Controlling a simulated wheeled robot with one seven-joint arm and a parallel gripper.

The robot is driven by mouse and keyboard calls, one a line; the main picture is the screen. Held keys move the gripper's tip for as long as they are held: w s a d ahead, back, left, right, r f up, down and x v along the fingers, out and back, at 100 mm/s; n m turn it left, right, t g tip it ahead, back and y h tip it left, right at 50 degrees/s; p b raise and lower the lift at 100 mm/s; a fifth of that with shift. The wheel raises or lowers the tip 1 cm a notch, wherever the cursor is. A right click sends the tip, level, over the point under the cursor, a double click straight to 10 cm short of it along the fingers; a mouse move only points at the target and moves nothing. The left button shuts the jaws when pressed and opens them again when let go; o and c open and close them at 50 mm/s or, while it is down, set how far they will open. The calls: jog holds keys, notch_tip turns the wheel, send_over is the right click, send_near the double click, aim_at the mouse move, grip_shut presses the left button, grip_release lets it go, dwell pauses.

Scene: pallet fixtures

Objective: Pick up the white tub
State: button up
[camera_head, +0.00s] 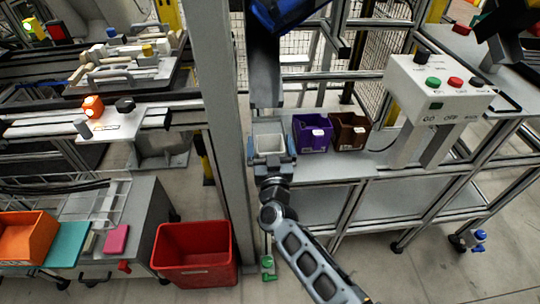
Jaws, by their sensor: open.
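The white tub (269,142) stands upright at the left end of a grey shelf, below a dark vertical chute-like part. My gripper (271,150) reaches it from the front, with one finger at the tub's left side and the other at its right. The fingers are open around the tub. I cannot tell whether either finger touches it. The tub's lower front is hidden by my gripper.
A purple bin (312,134) and a brown bin (349,132) stand close to the right of the tub. A grey post (222,120) rises just left of my gripper. A white button box (438,85) is further right. A red crate (195,254) sits on the floor.

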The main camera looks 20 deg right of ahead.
jog(key=shift+w+d, duration=0.1)
jog(key=c, duration=0.9)
jog(key=shift+r, duration=0.2)
